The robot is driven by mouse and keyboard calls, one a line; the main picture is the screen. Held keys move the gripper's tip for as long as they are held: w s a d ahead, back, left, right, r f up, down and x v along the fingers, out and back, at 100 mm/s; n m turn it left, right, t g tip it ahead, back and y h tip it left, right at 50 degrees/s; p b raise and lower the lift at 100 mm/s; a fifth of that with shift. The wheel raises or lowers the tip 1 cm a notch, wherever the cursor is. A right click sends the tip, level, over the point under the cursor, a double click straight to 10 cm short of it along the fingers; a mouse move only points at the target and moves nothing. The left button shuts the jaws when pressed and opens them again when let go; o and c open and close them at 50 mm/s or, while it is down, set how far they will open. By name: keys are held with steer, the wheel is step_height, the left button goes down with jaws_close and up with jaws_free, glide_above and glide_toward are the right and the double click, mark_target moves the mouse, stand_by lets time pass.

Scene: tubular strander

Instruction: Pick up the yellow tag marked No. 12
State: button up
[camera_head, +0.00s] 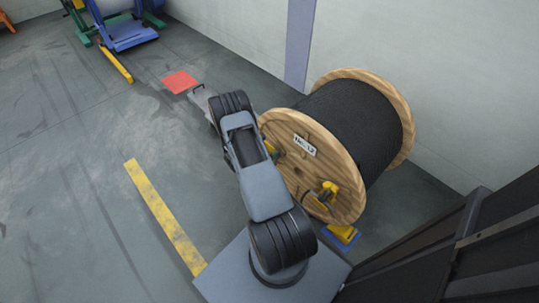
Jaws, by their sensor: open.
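A white label (306,146) with dark lettering, which seems to read No. 12, sits on the near wooden flange of a cable reel. It looks white, not yellow. A yellow part (329,189) sits lower on the same flange; I cannot read any marking on it. A small green and yellow item (271,151) shows at the flange's left side, partly hidden by my arm. My arm reaches up the picture, left of the reel.
The cable reel (352,128) with black cable stands near the wall. A yellow and blue block (343,234) lies at its foot. A grey item with a dark handle (204,103) is near a red floor square (179,81). A blue machine (128,33) stands at the back. The left floor is clear.

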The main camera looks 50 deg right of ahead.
steer(key=shift+x, duration=1.05)
steer(key=shift+c, duration=0.4)
steer(key=c, duration=0.9)
